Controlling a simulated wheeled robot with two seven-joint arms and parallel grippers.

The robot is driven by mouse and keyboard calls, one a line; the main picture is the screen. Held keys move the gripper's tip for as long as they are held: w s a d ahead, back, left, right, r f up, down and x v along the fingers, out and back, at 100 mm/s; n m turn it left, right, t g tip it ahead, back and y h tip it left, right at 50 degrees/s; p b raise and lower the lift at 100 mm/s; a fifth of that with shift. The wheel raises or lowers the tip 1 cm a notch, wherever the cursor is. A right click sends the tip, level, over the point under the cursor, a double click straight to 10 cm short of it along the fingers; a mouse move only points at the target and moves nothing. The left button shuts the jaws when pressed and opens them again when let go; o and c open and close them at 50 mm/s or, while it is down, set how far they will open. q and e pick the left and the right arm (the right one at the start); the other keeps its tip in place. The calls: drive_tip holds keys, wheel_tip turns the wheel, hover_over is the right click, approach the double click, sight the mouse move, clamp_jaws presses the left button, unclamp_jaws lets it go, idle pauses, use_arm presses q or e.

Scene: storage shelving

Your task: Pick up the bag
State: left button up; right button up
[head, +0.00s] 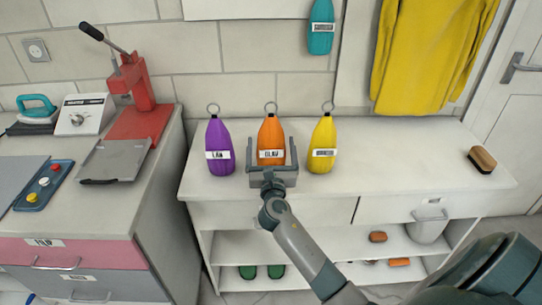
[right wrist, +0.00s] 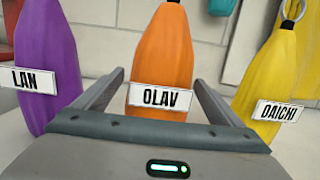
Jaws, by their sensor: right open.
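Three upright bags with rings on top stand on the white shelf top. The purple bag (head: 219,140) is labelled LAN, the orange bag (head: 270,132) OLAV, and the yellow bag (head: 323,138) on the right DAICHI in the right wrist view (right wrist: 270,75). My right gripper (head: 272,170) is open at the orange bag's front, which is centred between its fingers in the right wrist view (right wrist: 162,50). I see a finger at each side of it; contact cannot be told. A teal bag (head: 320,28) hangs on the wall above. My left gripper is not in view.
A bench (head: 150,190) at left holds a red press (head: 135,95). A brush (head: 482,159) lies at the shelf top's right end (head: 420,160); the top between it and the yellow bag is clear. Yellow cloth (head: 425,55) hangs behind.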

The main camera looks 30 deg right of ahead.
sight(271, 120)
drive_tip(key=c, duration=1.3)
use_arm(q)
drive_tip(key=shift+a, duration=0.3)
use_arm(e)
drive_tip(key=shift+r, duration=0.1)
drive_tip(key=shift+c, duration=0.8)
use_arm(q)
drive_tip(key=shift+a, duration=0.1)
use_arm(e)
drive_tip(key=shift+r, duration=0.1)
drive_tip(key=shift+r, duration=0.25)
wheel_tip(271, 120, up, 5)
drive_tip(key=shift+f+p, duration=0.15)
drive_tip(key=shift+p, duration=0.5)
wheel_tip(271, 120, up, 4)
drive_tip(key=shift+f, duration=0.25)
drive_tip(key=shift+r, duration=0.5)
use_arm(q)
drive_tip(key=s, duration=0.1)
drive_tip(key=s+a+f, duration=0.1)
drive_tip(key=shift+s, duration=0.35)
